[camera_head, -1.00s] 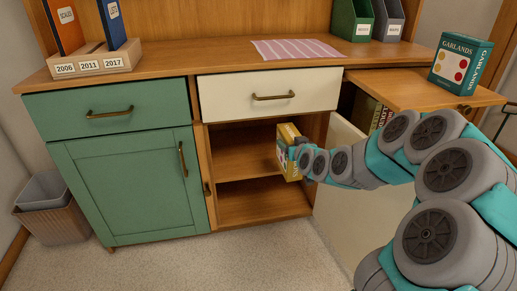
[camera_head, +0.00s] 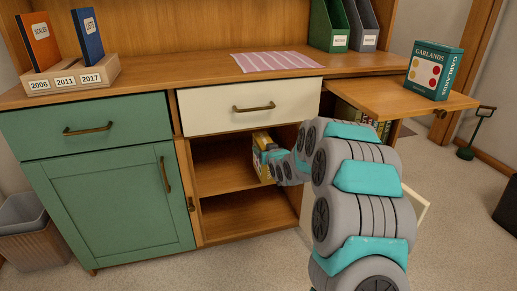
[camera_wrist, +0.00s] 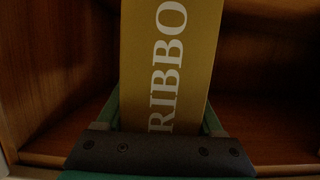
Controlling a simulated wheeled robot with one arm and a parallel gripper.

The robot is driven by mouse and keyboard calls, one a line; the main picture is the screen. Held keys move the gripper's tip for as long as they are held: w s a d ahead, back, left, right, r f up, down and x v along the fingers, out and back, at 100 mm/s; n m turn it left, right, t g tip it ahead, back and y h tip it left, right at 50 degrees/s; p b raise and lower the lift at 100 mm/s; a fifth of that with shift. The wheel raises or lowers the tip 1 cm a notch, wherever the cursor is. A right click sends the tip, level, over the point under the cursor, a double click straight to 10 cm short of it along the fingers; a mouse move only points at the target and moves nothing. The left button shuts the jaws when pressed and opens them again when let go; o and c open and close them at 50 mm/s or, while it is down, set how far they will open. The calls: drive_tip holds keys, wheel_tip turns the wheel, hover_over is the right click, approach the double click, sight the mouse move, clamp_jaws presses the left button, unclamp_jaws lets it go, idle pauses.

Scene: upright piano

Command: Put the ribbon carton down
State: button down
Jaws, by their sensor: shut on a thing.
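The ribbon carton (camera_head: 261,142) is a yellow box, partly hidden by my arm in the head view. It is inside the open cabinet bay under the white drawer, at the right side above the middle shelf (camera_head: 218,178). In the wrist view the carton (camera_wrist: 165,60) stands upright lengthwise, with the letters "RIBBO" on its mustard face. My gripper (camera_wrist: 162,122) is shut on it, with a green finger on each side. I cannot tell whether the carton's bottom touches the shelf.
The bay's lower compartment (camera_head: 245,215) looks empty. A green door (camera_head: 110,205) is closed on the left. A GARLANDS box (camera_head: 433,70) stands on the pulled-out board (camera_head: 385,97) at right. A striped cloth (camera_head: 277,61) lies on the top.

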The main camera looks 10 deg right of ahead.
drive_tip(key=f+x, duration=0.1)
drive_tip(key=x, duration=0.9)
drive_tip(key=shift+d+f, duration=0.3)
drive_tip(key=shift+d, duration=0.4)
drive_tip(key=shift+s+f, duration=0.1)
unclamp_jaws()
drive_tip(key=v, duration=1.2)
drive_tip(key=shift+s, duration=0.1)
